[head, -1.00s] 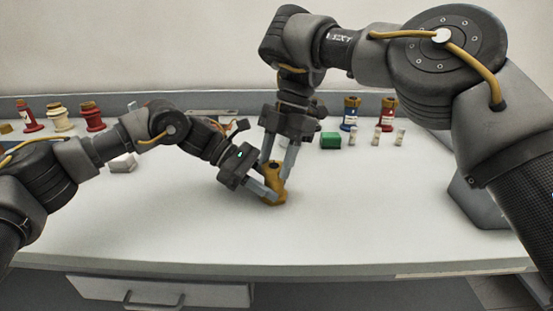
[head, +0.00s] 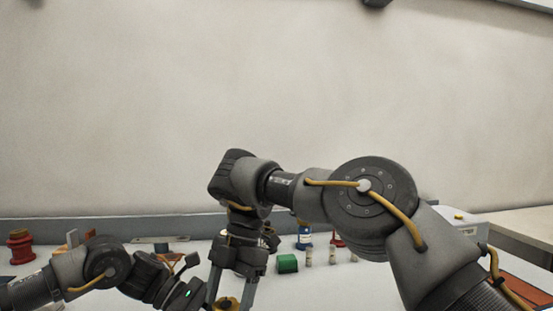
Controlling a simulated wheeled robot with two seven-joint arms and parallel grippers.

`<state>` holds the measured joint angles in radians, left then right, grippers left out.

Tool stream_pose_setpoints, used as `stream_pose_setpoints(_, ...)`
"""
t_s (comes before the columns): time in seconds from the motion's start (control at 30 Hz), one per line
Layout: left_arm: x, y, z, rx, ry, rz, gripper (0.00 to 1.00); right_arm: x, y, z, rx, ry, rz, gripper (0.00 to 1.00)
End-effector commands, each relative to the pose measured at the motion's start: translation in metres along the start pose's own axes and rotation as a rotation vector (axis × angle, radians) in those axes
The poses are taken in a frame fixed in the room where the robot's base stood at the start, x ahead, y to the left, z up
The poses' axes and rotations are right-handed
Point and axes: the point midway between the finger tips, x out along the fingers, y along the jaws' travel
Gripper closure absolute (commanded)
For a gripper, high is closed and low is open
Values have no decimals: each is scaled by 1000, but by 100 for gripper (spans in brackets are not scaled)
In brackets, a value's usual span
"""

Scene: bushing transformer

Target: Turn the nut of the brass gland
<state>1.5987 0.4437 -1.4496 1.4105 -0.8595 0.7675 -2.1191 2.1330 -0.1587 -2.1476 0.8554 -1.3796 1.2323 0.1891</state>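The brass gland (head: 228,303) shows only as a gold-coloured top at the bottom edge of the head view. The rest of it is cut off. My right gripper (head: 231,291) points down over it, with one grey finger on each side of the gland's top. Its fingertips run to the frame's edge, so I cannot tell whether they touch the brass. My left gripper (head: 186,295) is left of the gland, at the bottom edge. Its fingers are out of frame.
A red bushing (head: 20,246) stands at far left. A grey ledge (head: 110,229) runs along the wall behind.

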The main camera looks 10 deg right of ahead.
Motion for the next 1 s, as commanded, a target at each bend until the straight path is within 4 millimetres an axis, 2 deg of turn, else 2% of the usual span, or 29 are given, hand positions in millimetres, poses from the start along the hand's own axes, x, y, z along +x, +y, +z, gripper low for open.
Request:
stream_pose_setpoints(0.37, 1, -1, -4, -7, 5, -2, 75, 2, -2, 0, 184, 6, 73, 32)
stream_pose_setpoints(1.0, 1, -1, -4, -6, 5, -2, 75, 1, -5, -2, 822, 0, 345, 32)
